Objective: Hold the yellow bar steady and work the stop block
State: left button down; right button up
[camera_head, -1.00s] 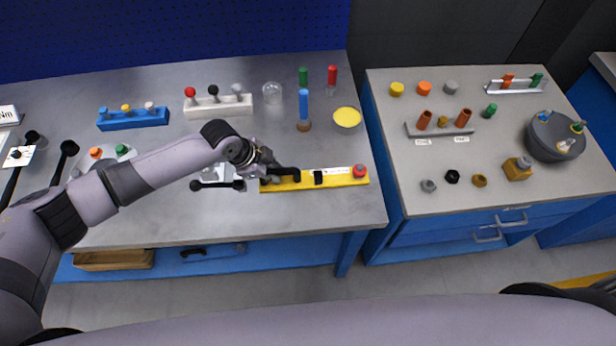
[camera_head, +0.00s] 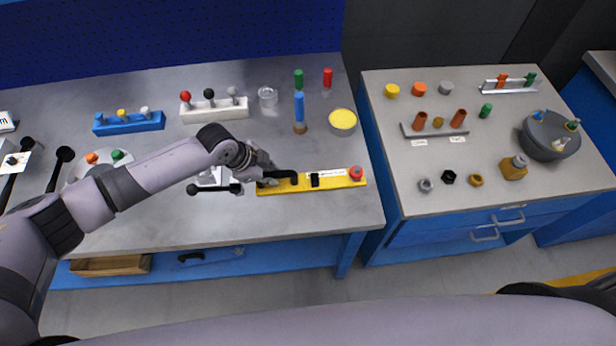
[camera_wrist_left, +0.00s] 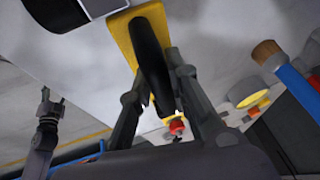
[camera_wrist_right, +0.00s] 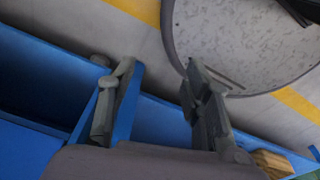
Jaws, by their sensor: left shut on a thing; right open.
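The yellow bar (camera_head: 342,183) lies flat near the front edge of the left bench. It carries a black handle (camera_head: 283,175) at its left, a small black block (camera_head: 315,180) near the middle, a white label and a red knob (camera_head: 356,172) at its right end. My left gripper (camera_head: 266,177) is at the bar's left end, shut on the black handle. In the left wrist view the handle (camera_wrist_left: 152,60) runs between the fingers, with the yellow bar (camera_wrist_left: 122,38) behind it. My right gripper (camera_wrist_right: 158,75) is open and empty in the right wrist view, away from the bar.
A black-knobbed lever (camera_head: 215,188) lies just left of the bar. A yellow-topped dish (camera_head: 342,121) and a blue-handled brush (camera_head: 299,110) stand behind it. White (camera_head: 213,109) and blue (camera_head: 130,122) knob racks are farther back. A gap separates the right bench (camera_head: 400,185).

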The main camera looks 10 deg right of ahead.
jog(key=w+a+r+n+t+y, duration=0.1)
jog(key=w+a+r+n, duration=0.25)
jog(key=w, duration=0.35)
jog(key=w+a+r+n+y, duration=0.1)
jog(key=w+a+r+n, duration=0.15)
jog(key=w+a, duration=0.3)
jog(key=w+a+r+n+t+y, duration=0.1)
jog(key=w+a+r+n+y, duration=0.1)
jog(key=w+a+r, duration=0.35)
jog(key=w+a+r+n+g+y, duration=0.25)
jog(key=w+a+r+n, duration=0.2)
jog(key=a+r, duration=0.5)
notch_tip(320, 180, up, 27)
jog(key=n+h, duration=0.3)
jog(key=h, duration=0.4)
send_over(314, 177)
jog(key=shift+m+g, duration=0.25)
jog(key=shift+g, duration=0.1)
notch_tip(314, 177, down, 12)
jog(key=shift+f, duration=0.1)
jog(key=shift+c, duration=0.6)
